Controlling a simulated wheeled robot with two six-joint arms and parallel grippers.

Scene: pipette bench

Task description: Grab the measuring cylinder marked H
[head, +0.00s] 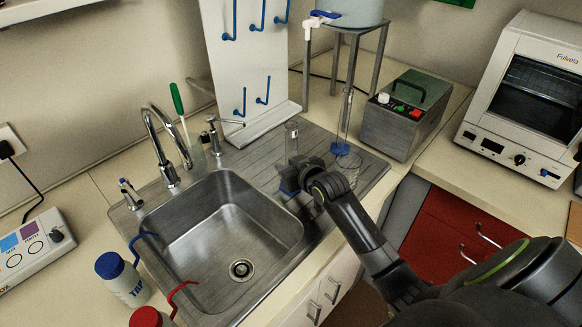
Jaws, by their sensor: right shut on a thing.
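My right gripper (297,168) reaches in from the lower right over the steel drainboard. It is shut on a clear measuring cylinder (291,138) with a blue base, close to the sink's right rim. The cylinder stands about upright and carries a small pale label near its top. The label is too small to read, and my gripper hides the middle of the cylinder. I cannot tell whether its base touches the drainboard. A second, taller clear cylinder (346,115) with a blue foot stands farther back on the drainboard. My left gripper is out of view.
A clear glass beaker (349,165) stands just right of my gripper. The sink (215,235) lies open to the left, with its tap (160,140) behind. A white peg board (250,60) and a grey-green box (406,115) stand behind and right.

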